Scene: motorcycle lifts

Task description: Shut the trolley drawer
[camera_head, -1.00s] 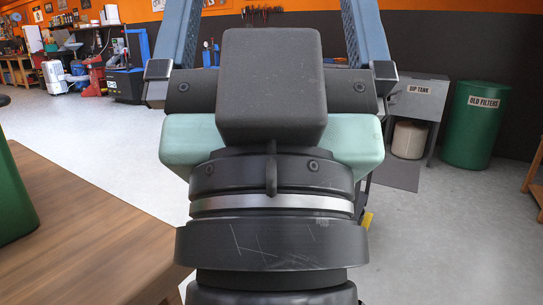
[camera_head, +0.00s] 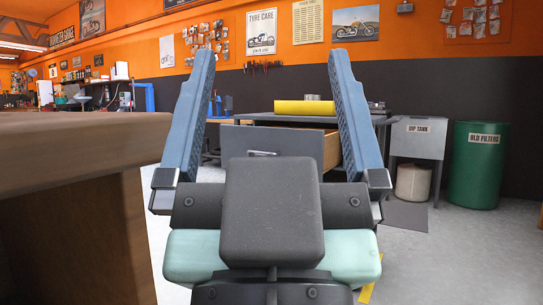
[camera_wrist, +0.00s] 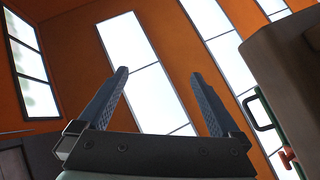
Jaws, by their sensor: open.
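The trolley drawer (camera_head: 235,138) stands pulled out in the head view, with a grey front, a metal handle (camera_head: 262,153) and a pale wooden side. It juts from beneath the dark top of the trolley (camera_head: 285,117). My gripper (camera_head: 272,58) is open and empty, its two blue fingers pointing up and spread to either side of the drawer in the picture. The drawer lies beyond it, apparently untouched. My wrist hides the drawer's lower part. In the wrist view my gripper (camera_wrist: 159,73) faces the orange wall and bright windows; no drawer is recognisable there.
A yellow roll (camera_head: 305,107) lies on the trolley top. A brown wooden bench (camera_head: 75,150) fills the near left. A dip tank (camera_head: 417,140) and a green old-filters bin (camera_head: 477,165) stand at the right. Open grey floor (camera_head: 440,250) shows at the front right.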

